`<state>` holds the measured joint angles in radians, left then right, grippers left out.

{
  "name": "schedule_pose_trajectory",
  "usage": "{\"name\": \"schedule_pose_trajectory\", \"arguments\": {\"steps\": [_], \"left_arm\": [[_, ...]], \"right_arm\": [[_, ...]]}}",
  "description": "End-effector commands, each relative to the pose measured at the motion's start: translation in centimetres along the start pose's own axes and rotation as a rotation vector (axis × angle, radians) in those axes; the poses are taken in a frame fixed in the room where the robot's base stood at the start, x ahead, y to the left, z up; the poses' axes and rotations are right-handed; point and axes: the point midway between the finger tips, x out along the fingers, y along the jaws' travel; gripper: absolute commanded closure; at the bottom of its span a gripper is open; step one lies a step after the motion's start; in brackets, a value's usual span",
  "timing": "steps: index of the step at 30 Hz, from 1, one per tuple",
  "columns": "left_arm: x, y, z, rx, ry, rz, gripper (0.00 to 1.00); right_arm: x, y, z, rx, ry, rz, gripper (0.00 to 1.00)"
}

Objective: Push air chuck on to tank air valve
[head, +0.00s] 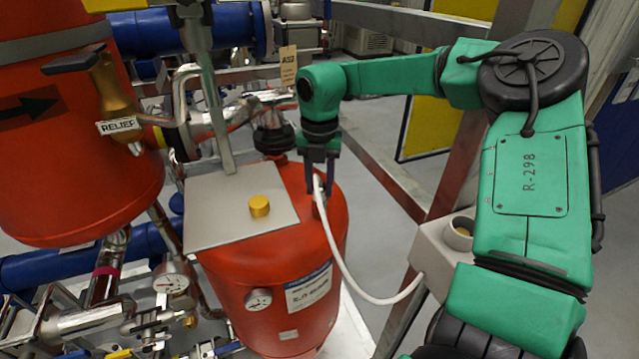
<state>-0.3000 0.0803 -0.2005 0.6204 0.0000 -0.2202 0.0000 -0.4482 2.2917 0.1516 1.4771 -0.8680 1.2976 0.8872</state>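My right gripper (320,180) points down over the back right of the top of the red tank (290,265). Its fingers are closed around the small metal air chuck (320,200) at the end of a white hose (345,270). The chuck is close to the tank top. The tank air valve is hidden or too small to make out, so I cannot tell whether the chuck touches it. My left gripper is not in view.
A grey plate (225,215) with a brass cap (259,206) lies on the tank. The hose runs to a beige holder (435,255) on the right. A larger red vessel (70,130), pipes and gauges crowd the left. A grey steel frame (375,175) stands behind.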

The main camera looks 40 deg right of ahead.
Motion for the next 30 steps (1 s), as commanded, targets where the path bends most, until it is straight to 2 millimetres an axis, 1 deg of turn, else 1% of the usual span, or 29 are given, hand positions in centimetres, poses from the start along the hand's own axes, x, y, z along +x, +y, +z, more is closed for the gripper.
{"name": "schedule_pose_trajectory", "arguments": {"steps": [5, 11, 17, 18, 20, 21, 27, 28, 29, 30], "left_arm": [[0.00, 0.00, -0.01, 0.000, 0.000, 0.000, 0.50], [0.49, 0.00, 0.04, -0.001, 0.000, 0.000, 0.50], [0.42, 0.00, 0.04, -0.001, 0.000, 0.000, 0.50], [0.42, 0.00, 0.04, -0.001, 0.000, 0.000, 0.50], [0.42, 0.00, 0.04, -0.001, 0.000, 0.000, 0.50], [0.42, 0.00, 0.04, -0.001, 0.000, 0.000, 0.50], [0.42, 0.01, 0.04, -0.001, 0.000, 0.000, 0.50], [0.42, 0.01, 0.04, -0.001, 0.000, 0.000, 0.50], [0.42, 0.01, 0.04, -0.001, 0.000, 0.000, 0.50], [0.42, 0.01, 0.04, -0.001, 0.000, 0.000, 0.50]], "right_arm": [[-0.03, 0.01, 0.01, 0.000, -0.001, 0.000, 1.00], [0.20, 0.00, 0.02, 0.000, -0.001, 0.000, 1.00], [0.10, 0.00, 0.01, 0.000, -0.001, 0.000, 1.00], [0.11, 0.00, 0.01, 0.000, -0.001, 0.000, 0.59], [0.11, 0.00, 0.01, 0.000, -0.001, 0.000, 0.36], [0.11, 0.00, 0.01, 0.000, -0.001, 0.000, 0.28], [0.12, 0.00, 0.01, 0.000, 0.000, 0.000, 0.28], [0.15, -0.01, 0.01, 0.000, 0.000, 0.000, 0.24], [0.15, -0.01, 0.00, 0.000, 0.000, 0.000, 0.12], [0.15, -0.02, 0.00, 0.000, 0.000, -0.001, 0.07]]}}
